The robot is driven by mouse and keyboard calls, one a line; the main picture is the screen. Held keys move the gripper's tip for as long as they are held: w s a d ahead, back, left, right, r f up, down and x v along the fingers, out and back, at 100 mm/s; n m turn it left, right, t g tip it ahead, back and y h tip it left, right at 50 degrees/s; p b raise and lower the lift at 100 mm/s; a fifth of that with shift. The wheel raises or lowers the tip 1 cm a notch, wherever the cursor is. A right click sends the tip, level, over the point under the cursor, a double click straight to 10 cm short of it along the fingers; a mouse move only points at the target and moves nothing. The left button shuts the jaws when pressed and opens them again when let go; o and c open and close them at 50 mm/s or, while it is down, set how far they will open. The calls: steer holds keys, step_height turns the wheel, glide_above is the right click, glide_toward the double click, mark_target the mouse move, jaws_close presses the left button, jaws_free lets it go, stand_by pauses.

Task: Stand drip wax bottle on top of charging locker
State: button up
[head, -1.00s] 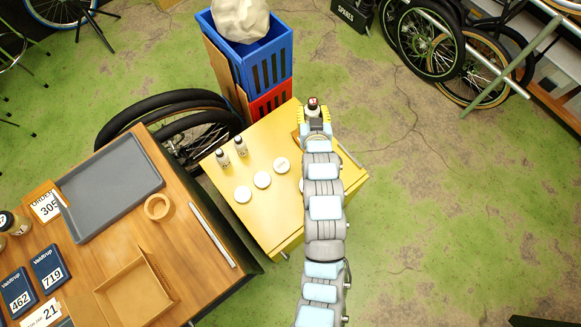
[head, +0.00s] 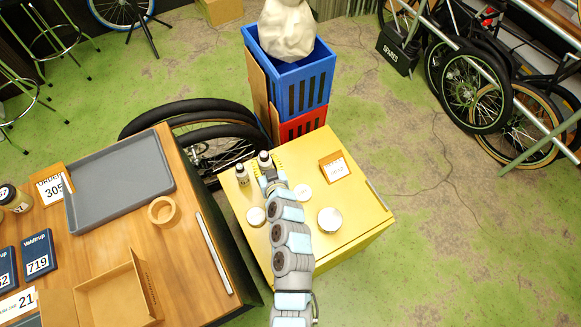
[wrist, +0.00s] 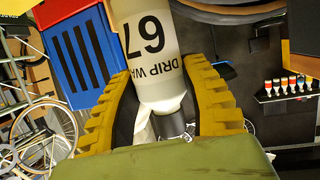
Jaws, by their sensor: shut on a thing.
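The drip wax bottle (wrist: 150,50) is white with a dark cap and the number 67. In the wrist view it lies between the yellow fingers of my gripper (wrist: 163,110), which is shut on it. In the head view my gripper (head: 268,167) is at the back left of the yellow charging locker (head: 355,205), with a dark-capped white bottle (head: 264,158) at its tip. I cannot tell whether that bottle's base touches the locker top. A similar bottle (head: 242,174) stands on the locker just left of my gripper.
White discs (head: 330,220) and an orange-framed card (head: 334,168) are on the locker. Blue and red crates (head: 290,85) stand behind it, with wheels (head: 190,125) at its back left. A wooden table (head: 185,260) is on the left.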

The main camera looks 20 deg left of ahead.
steer(key=shift+w+d+f+b, duration=0.3)
steer(key=shift+w+f+b, duration=1.2)
steer(key=shift+w+f, duration=0.45)
steer(key=shift+w+d+f+b, duration=0.25)
steer(key=shift+w+f+b, duration=1.25)
steer(key=shift+w+f, duration=0.45)
steer(key=shift+w+d+f+b, duration=0.3)
steer(key=shift+w+f+b, duration=1.2)
steer(key=shift+w+f, duration=0.45)
steer(key=shift+s+f, duration=0.1)
steer(key=shift+f, duration=0.2)
steer(key=o, duration=1.2)
steer(key=shift+r, duration=0.1)
